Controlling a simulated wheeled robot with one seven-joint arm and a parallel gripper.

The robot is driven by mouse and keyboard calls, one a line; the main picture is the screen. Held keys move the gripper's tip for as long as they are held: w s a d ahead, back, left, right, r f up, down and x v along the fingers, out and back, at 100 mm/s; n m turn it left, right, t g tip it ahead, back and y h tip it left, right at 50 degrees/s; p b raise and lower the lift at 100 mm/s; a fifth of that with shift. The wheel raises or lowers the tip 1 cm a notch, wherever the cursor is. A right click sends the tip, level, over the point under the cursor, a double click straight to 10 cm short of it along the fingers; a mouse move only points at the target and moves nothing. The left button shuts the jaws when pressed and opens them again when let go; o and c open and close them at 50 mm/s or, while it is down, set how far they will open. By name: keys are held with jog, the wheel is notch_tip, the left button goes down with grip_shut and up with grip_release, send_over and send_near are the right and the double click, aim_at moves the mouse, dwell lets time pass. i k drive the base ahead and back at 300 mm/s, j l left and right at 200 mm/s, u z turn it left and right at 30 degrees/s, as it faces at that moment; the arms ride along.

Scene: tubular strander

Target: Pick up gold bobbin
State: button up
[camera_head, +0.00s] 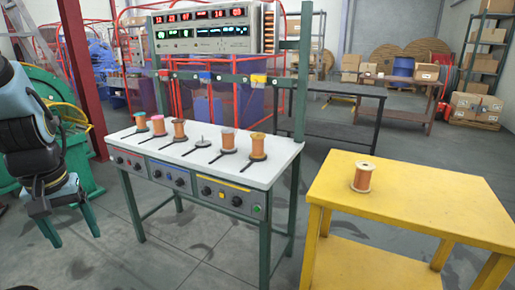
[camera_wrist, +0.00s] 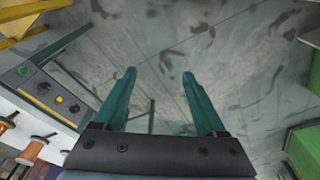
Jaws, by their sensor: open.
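A copper-wound bobbin with pale gold flanges (camera_head: 362,178) stands upright alone on the yellow table (camera_head: 420,196). More wound bobbins stand in a row on the white-topped bench (camera_head: 190,158); the one at the right end (camera_head: 258,147) has a dull gold-brown top. I cannot tell for sure which of these is the gold bobbin. My gripper (camera_head: 70,226) hangs left of the bench, pointing down, far from the yellow table. In the wrist view its two teal fingers (camera_wrist: 159,75) are spread, with only floor between them.
The bench has an empty spindle (camera_head: 203,142) between bobbins. Instrument racks (camera_head: 215,30) rise behind it. A red post (camera_head: 80,70) and green machinery (camera_head: 70,165) stand near my arm. A dark table (camera_head: 340,125) is behind. Floor between bench and yellow table is clear.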

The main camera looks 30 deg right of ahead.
aim_at(258, 145)
jog(key=i+l+z, duration=0.3)
jog(key=i, duration=0.35)
jog(key=i+j+z, duration=0.1)
jog(key=i+z, duration=0.2)
jog(key=i, duration=0.4)
